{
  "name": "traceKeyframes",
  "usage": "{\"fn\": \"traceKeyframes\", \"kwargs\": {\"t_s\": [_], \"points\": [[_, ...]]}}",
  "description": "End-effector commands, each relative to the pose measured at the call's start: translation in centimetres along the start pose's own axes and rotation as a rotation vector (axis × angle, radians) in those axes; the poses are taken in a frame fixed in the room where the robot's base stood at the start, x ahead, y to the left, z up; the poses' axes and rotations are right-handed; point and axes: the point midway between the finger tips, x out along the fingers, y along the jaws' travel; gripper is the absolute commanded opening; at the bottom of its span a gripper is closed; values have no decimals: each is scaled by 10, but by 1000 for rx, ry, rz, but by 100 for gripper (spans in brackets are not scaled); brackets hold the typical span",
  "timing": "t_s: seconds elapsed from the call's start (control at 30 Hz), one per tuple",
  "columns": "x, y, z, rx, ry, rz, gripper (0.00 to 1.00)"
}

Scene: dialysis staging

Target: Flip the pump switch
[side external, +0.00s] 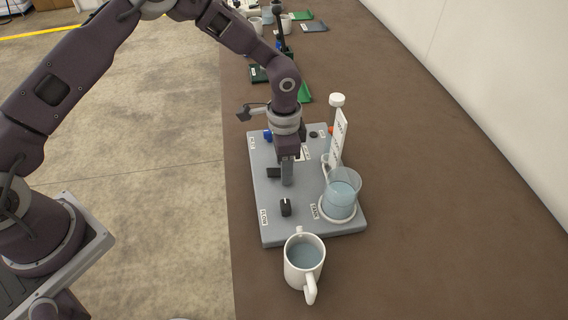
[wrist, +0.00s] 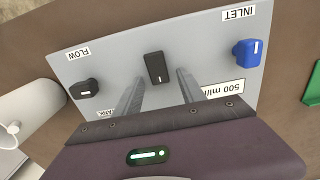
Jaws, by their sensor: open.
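The grey panel (side external: 258,190) lies on the brown table; it also shows in the wrist view (wrist: 200,40). A black rectangular switch (wrist: 156,67), without a readable label, sits in the panel's middle; in the side view it shows as a dark block (side external: 273,172) beside my finger. My gripper (side external: 287,182) points down over the panel. In the wrist view my gripper (wrist: 161,78) is open and empty, one finger on either side of the switch. I cannot tell whether either finger touches it.
A black FLOW knob (wrist: 85,89) and a blue INLET knob (wrist: 247,53) flank the switch. A beaker (side external: 341,195) of bluish liquid stands on the panel's right side, by a white sign (side external: 339,138). A white mug (side external: 303,265) stands in front. Table at right is clear.

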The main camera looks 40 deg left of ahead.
Motion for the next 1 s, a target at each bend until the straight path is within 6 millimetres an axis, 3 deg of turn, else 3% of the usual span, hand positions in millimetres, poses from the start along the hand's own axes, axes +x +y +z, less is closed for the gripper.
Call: {"fn": "traceKeyframes", "kwargs": {"t_s": [0.1,0.33,0.57,1.0], "points": [[0,0,0,0,0,0,45],[0,0,0,0,0,0,0],[-1,-1,2,0,34,-1,0],[-4,-1,13,-1,374,-2,0]]}}
